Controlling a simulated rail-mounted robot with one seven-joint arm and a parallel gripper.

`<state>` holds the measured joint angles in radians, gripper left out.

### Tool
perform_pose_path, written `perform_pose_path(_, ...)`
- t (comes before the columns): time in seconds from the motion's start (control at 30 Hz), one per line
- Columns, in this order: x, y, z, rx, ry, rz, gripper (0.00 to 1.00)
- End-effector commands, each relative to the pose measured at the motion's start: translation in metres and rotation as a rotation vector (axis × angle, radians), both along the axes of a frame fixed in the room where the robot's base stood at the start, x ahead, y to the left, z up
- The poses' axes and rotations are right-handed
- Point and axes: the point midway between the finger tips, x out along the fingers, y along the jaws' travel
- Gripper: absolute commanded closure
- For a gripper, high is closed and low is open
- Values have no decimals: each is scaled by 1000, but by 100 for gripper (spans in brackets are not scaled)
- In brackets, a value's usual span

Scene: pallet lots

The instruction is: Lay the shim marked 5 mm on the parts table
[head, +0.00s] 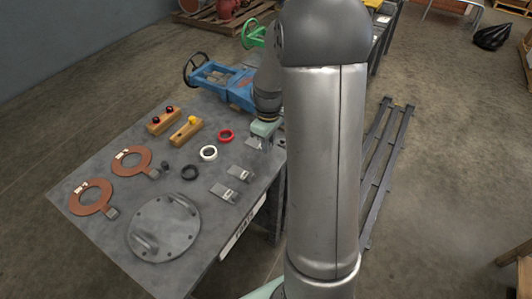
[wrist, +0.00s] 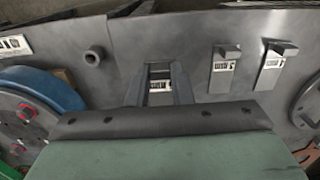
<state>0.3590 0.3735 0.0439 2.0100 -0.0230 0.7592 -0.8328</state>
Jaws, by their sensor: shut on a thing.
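My gripper (head: 262,141) is over the far right part of the grey parts table (head: 90,152). In the wrist view my gripper (wrist: 160,75) is shut on a small grey metal shim (wrist: 160,86) with a white label, too small to read. I cannot tell whether this shim touches the tabletop. Two similar labelled shims lie on the table nearer the front edge: one shim (head: 240,173) and another shim (head: 223,192). They also show to the right in the wrist view, as a nearer shim (wrist: 224,68) and a farther shim (wrist: 273,66). Their markings are not legible.
A blue valve body (head: 217,79) lies beyond my gripper. Red (head: 226,136), white (head: 208,153) and black (head: 190,172) rings lie to its left. Copper-coloured rings, wooden blocks and a round cover plate (head: 164,227) fill the left. Bare tabletop separates these items.

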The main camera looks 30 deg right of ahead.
Motion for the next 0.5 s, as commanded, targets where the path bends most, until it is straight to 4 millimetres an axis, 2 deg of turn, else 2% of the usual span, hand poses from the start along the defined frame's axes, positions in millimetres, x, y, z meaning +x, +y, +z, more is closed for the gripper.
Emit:
perform_pose_path(0.17, -3, 9, -12, 0, 1, 1, 100)
perform_pose_path(0.33, -3, 9, -38, 0, 1, 0, 100)
perform_pose_path(0.5, -2, 9, -41, -1, -2, 0, 100)
